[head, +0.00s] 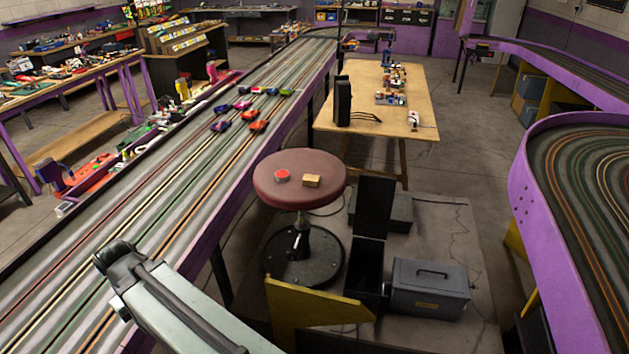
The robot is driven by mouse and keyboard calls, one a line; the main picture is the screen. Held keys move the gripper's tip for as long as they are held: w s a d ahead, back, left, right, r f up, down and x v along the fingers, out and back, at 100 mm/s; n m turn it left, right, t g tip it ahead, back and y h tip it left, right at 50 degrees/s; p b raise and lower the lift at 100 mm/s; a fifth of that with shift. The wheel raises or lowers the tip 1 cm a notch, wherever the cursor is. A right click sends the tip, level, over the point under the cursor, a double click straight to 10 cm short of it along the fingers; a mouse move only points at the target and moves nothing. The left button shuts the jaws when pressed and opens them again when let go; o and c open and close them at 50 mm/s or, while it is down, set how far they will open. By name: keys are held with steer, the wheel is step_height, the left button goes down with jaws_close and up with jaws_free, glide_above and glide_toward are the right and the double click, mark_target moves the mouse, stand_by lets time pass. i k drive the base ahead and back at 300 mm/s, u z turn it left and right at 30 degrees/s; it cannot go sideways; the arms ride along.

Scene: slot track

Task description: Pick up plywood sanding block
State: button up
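The plywood sanding block (311,181) is a small tan, box-shaped piece. It lies on the round maroon seat of a stool (299,198), right of the seat's middle. My gripper is not in view. Only a pale grey link of my arm with a black end shows at the lower left, over the track and left of the stool, well apart from the block. Nothing hides the block.
A small red round item (282,175) lies on the seat left of the block. A slot track (190,170) with several cars runs along the left. Behind the stool is a wooden table (425,100). A grey toolbox (430,290) and a black box (373,215) stand to the right.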

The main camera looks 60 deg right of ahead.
mark_target(309, 180)
steer(key=u, duration=0.1)
steer(key=i, duration=0.9)
steer(key=z, duration=0.1)
